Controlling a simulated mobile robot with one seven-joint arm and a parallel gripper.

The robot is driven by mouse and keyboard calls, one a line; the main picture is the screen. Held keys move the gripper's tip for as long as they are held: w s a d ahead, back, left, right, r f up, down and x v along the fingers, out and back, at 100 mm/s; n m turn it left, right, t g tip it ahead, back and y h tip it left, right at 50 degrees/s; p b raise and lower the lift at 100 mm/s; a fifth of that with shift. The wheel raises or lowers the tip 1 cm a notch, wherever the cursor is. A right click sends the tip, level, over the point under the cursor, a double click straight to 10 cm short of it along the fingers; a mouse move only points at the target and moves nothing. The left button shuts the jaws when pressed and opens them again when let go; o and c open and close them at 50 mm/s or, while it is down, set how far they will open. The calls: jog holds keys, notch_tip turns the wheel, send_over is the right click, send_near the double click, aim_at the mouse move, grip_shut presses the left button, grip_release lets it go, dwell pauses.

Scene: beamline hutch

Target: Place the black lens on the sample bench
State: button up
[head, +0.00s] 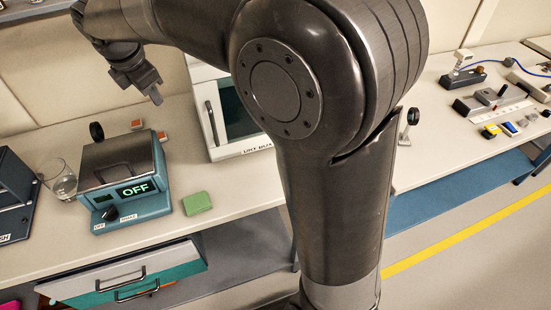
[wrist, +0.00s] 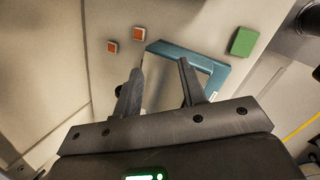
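A small black disc (head: 96,131), which looks like a lens, stands behind the teal device on the left bench (head: 235,190). A second black disc on a post (head: 413,116) stands at the near left of the right bench (head: 440,150). I cannot tell from the pictures which is the black lens or which bench is the sample bench. My gripper (head: 154,93) hangs above the back of the left bench, to the right of the first disc and apart from it. In the wrist view my gripper (wrist: 157,80) has its fingers apart with nothing between them.
The teal device (head: 127,180) reads OFF; a glass beaker (head: 62,180) is at its left, a green block (head: 197,203) at its right. Orange-topped blocks (head: 137,124) stand behind. A white cabinet (head: 228,115) stands right. Open drawers (head: 125,275) jut out in front.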

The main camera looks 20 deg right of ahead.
jog(key=s+d+f+m, duration=0.2)
jog(key=s+d+m, duration=0.8)
jog(key=s, duration=0.3)
jog(key=s+d+f+m+t, duration=0.1)
jog(key=s+d+f+m, duration=0.1)
jog(key=s+d+m, duration=0.9)
jog(key=s+m, duration=0.2)
jog(key=shift+s+d+m+y, duration=0.15)
jog(key=shift+s+m+y, duration=0.15)
jog(key=shift+s+y, duration=0.1)
